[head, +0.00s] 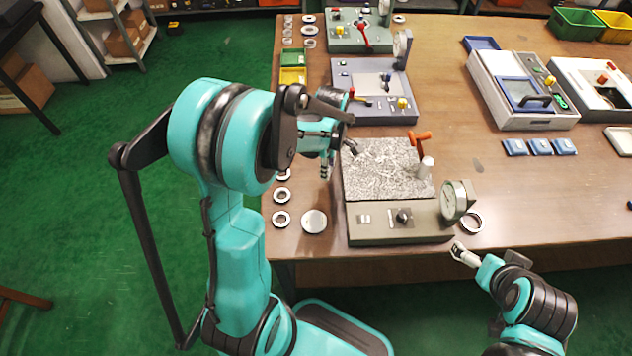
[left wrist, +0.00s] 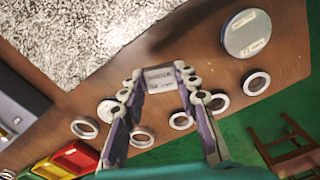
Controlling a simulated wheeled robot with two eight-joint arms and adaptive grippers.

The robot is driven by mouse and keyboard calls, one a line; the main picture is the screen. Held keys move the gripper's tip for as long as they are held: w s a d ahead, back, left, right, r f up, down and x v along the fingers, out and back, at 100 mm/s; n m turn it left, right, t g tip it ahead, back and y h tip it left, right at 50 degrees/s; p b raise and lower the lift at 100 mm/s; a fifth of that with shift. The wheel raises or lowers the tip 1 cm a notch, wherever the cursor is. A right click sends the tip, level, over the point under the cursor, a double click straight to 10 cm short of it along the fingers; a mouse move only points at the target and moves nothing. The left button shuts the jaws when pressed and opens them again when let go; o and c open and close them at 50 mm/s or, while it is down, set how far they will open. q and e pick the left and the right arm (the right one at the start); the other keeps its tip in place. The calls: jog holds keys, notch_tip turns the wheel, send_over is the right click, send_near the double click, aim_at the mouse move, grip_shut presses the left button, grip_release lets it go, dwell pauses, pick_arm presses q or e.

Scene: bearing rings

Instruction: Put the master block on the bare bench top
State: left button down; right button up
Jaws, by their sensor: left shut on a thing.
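The master block (left wrist: 162,79) is a small pale block with dark lettering in the left wrist view. My left gripper (left wrist: 158,88) is shut on it, one finger on each side. In the head view my left gripper (head: 338,160) is at the left edge of the speckled plate (head: 385,172); I cannot make out the block there.
Rings (head: 281,219) and a labelled disc (head: 313,221) lie on the bench's left strip. A dial gauge (head: 455,200) and an orange-handled part (head: 420,138) stand by the plate. Green and yellow bins (head: 293,76) are farther back. Bare bench shows right of the plate.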

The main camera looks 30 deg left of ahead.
aim_at(316, 185)
pick_arm(q)
jog(key=s+a+f, duration=0.1)
jog(key=a+f, duration=0.1)
jog(key=shift+s+a+b, duration=0.35)
jog(key=shift+s, duration=0.05)
notch_tip(316, 185, down, 4)
jog(key=shift+f+b, duration=0.15)
jog(key=shift+b, duration=0.85)
jog(key=c, duration=1.1)
grip_release()
jog(key=shift+c, duration=0.2)
